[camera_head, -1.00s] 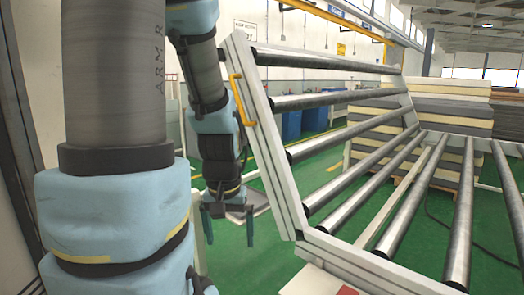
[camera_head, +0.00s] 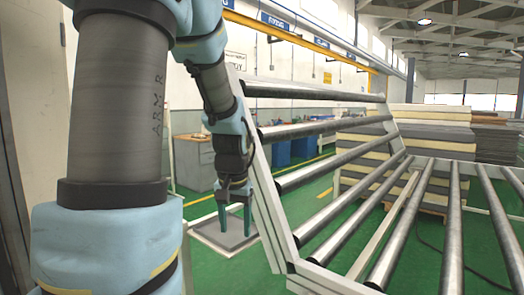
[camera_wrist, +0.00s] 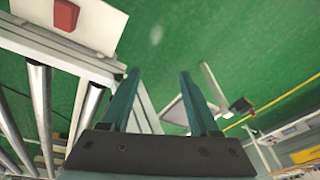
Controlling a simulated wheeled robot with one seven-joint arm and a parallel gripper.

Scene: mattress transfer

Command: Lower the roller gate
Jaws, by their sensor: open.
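The roller gate (camera_head: 318,128) stands raised and leaning in the head view, a white frame with several steel rollers. Its lower end meets the flat roller conveyor (camera_head: 452,225). My gripper (camera_head: 235,222) points down just left of the gate's left side rail, with two teal fingers apart and nothing between them. The gripper also shows in the wrist view (camera_wrist: 160,85), open above green floor. The yellow handle seen earlier on the gate's side rail is hidden behind my arm now. I cannot tell whether my arm touches the rail.
A grey square plate (camera_head: 225,236) lies low behind my gripper. Stacked mattresses (camera_head: 437,118) stand beyond the gate at the right. A white panel with a red block (camera_wrist: 66,15) shows at the wrist view's upper left. Green floor is open left of the gate.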

